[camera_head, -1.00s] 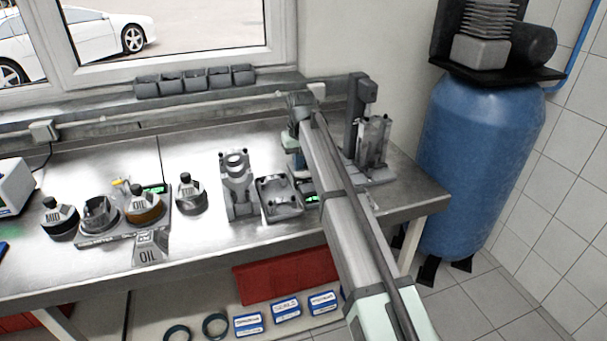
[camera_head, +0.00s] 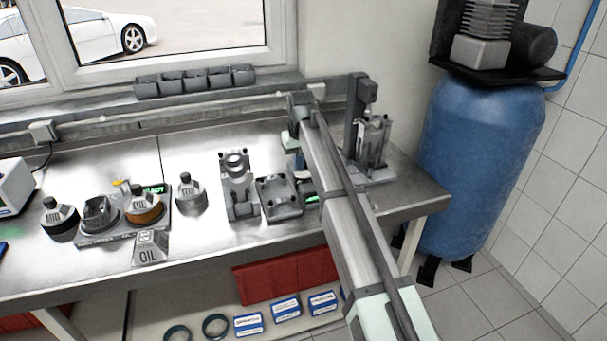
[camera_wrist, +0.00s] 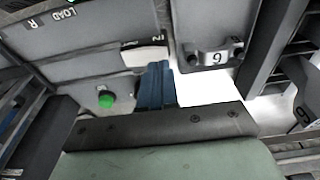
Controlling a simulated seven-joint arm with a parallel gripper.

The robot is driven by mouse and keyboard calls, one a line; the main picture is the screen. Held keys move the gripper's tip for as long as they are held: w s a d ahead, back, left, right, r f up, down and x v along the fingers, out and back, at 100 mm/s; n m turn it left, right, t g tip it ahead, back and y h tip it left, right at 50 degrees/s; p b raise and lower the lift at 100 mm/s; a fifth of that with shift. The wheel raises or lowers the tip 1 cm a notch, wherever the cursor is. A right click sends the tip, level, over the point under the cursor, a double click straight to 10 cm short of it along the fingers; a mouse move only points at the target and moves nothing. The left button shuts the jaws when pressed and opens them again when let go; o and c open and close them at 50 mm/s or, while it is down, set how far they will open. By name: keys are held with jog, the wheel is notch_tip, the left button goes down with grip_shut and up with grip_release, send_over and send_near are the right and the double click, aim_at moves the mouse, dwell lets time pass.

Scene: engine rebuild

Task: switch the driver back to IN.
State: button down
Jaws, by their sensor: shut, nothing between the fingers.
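The driver (camera_wrist: 205,15) is a grey unit close in front of the wrist camera. It has a white switch face (camera_wrist: 145,56) beside the letters IN, a green button (camera_wrist: 105,101) and a panel marked LOAD and R. My gripper (camera_wrist: 154,68) is shut and empty. Its blue fingertips are at the lower edge of the white face; whether they touch it I cannot tell. In the head view my gripper (camera_head: 298,158) is mostly hidden behind my arm, and only a small green-lit part of the driver (camera_head: 311,198) shows there.
A grey upright stand (camera_head: 357,120) rises close to the right of my arm. A grey block (camera_head: 279,197) and an engine part (camera_head: 239,187) stand to the left.

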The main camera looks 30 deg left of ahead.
aim_at(299, 174)
jog(key=shift+f, duration=0.95)
dwell(1.0)
jog(key=shift+r, duration=3.55)
